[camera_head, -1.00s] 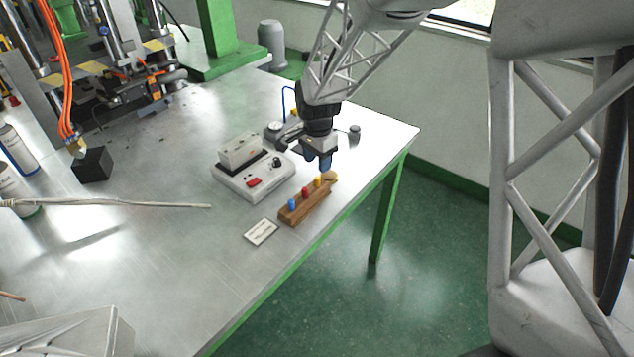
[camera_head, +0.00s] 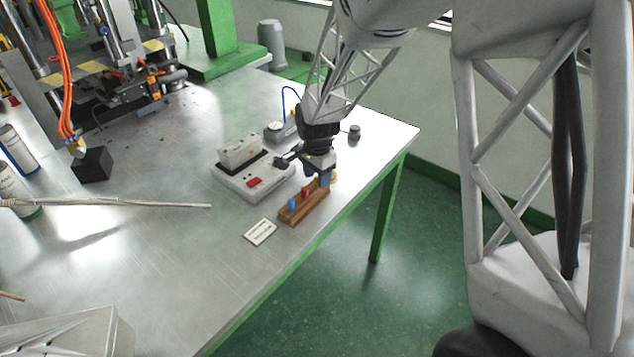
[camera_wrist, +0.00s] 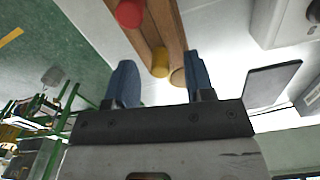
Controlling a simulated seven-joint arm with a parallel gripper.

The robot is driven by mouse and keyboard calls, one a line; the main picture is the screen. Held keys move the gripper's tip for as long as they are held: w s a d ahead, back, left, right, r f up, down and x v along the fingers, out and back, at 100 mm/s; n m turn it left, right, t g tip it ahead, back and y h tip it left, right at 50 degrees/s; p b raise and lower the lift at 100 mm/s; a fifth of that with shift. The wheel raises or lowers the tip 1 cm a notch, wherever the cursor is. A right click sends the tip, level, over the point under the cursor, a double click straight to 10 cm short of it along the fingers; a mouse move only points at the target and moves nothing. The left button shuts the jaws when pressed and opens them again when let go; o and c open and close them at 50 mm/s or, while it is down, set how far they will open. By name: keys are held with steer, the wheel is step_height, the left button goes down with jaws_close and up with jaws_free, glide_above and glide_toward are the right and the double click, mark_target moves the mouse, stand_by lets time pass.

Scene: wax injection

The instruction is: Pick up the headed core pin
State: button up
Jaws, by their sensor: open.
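A wooden block (camera_head: 312,207) on the steel table holds upright pins with coloured heads. The blue pin (camera_head: 291,204) and the red pin (camera_head: 306,192) show in the head view; which one is the headed core pin I cannot tell. The yellow pin (camera_wrist: 160,64) shows in the wrist view, roughly between my blue fingertips, with the red pin (camera_wrist: 130,13) beyond. My gripper (camera_head: 321,182) is open over the block's far end, where it hides the yellow pin from the head view. Contact with the pin cannot be told.
A white device with a red switch (camera_head: 254,182) stands close left of the block. A small label card (camera_head: 260,232) lies in front. A round tan piece (camera_head: 334,176) is partly hidden behind my fingers. The table's green edge runs close on the right.

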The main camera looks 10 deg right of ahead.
steer(key=shift+f, duration=0.6)
steer(key=shift+c, duration=0.5)
jaws_close()
